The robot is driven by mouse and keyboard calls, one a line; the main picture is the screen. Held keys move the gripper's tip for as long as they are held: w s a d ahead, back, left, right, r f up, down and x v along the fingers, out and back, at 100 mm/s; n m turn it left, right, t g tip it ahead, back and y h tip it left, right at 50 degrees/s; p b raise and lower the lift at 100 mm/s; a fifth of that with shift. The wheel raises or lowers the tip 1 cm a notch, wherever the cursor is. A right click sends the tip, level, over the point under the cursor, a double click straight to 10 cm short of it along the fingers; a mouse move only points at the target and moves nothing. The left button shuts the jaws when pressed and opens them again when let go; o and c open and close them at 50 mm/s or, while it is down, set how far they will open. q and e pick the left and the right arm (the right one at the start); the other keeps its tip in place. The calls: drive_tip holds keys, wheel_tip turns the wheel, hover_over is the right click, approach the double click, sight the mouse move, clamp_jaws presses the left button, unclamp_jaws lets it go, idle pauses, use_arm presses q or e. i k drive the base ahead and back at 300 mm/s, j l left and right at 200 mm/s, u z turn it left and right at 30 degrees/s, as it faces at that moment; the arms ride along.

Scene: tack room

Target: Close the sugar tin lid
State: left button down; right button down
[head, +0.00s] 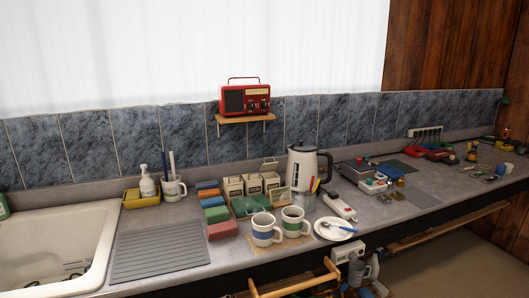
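A row of small cream tins stands on the counter left of the kettle. The left tin (232,188), the middle tin (252,185) and the right tin (271,181) have dark labels too small to read, so I cannot tell from the lettering which is sugar. A lid (269,164) stands raised at the back of the right tin. The other two tins look shut. Neither of my grippers is in view.
A kettle (304,165) stands close right of the tins. Coloured boxes (217,213), a green box (249,205), two mugs (265,230) and a plate (334,229) crowd the left and front. A red radio (246,97) sits on a shelf above. The ribbed drainboard (160,251) is clear.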

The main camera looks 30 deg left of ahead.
sight(268, 166)
drive_tip(key=i+u, duration=0.4)
drive_tip(key=i, duration=0.85)
